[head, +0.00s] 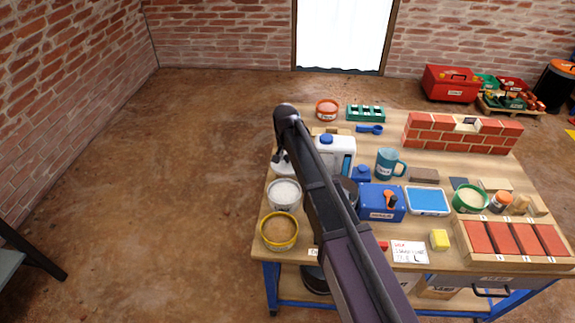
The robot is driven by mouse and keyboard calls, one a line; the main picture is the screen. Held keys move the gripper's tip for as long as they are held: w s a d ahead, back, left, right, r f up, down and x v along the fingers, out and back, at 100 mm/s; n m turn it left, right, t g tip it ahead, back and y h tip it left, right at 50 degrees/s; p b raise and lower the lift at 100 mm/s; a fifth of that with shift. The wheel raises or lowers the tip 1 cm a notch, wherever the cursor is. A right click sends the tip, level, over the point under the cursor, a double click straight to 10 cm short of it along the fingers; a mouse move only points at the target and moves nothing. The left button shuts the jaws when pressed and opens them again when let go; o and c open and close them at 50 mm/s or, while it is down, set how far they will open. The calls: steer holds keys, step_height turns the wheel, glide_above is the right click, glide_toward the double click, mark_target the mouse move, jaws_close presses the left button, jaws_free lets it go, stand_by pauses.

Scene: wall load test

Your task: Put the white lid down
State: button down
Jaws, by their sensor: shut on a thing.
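My gripper (281,158) points down at the left part of the workbench, partly hidden behind my own dark arm. It is shut on the white lid (283,170), a pale round shape just under the fingers. The lid is close over the bench's left edge area, behind a tub of white material (284,194). I cannot tell whether the lid touches the bench top. The finger contact is too small to make out.
The wooden workbench (393,130) is crowded. A tub of brown material (279,231) stands at the front left. A white jug (343,153), a blue mug (389,163) and a blue box (381,202) stand right of my gripper. A small brick wall (462,134) stands at the back right.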

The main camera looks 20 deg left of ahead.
mark_target(287, 162)
steer(key=shift+f+b, duration=1.4)
steer(key=shift+f, duration=0.25)
steer(key=shift+f, duration=0.1)
steer(key=shift+c, duration=2)
jaws_free()
steer(key=shift+r, duration=0.2)
step_height(287, 162, up, 12)
steer(key=s+p, duration=0.1)
steer(key=p, duration=1.1)
steer(key=shift+s, duration=0.2)
steer(key=shift+f, duration=0.1)
